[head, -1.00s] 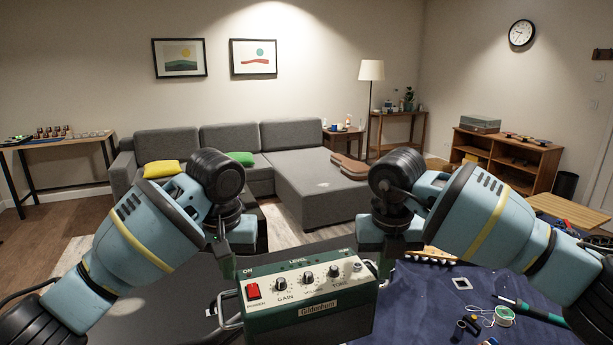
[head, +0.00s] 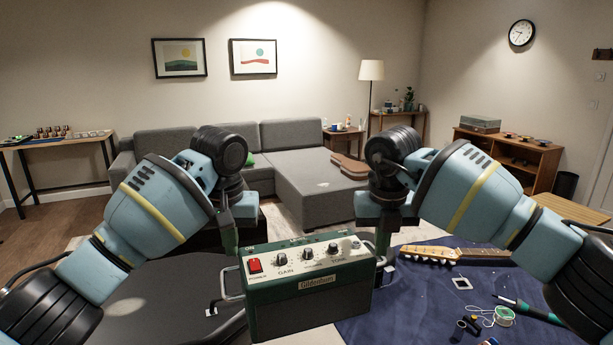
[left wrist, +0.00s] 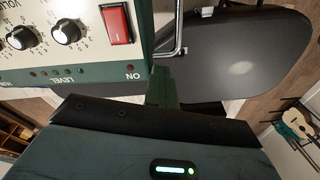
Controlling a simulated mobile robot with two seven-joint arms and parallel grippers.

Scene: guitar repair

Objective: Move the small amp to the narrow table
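The small amp (head: 300,302) is a dark green box with a pale control panel, black knobs, a red switch and metal side handles. It is upright, front and centre, between my grippers. My left gripper (head: 229,244) is at its left handle, and my right gripper (head: 385,250) is at its right side. Both appear shut on it; the fingertips are partly hidden. In the left wrist view the amp (left wrist: 85,58) lies against a green finger (left wrist: 163,88). A narrow wooden table (head: 415,112) stands far back right, another slim table (head: 62,142) at the left wall; which is meant is unclear.
A dark grey rounded surface (head: 135,295) lies below left of the amp. A blue mat (head: 410,310) at right holds a guitar neck (head: 450,254), a solder spool (head: 505,316) and tools. The grey sofa (head: 305,170) and wooden shelf (head: 510,160) stand behind.

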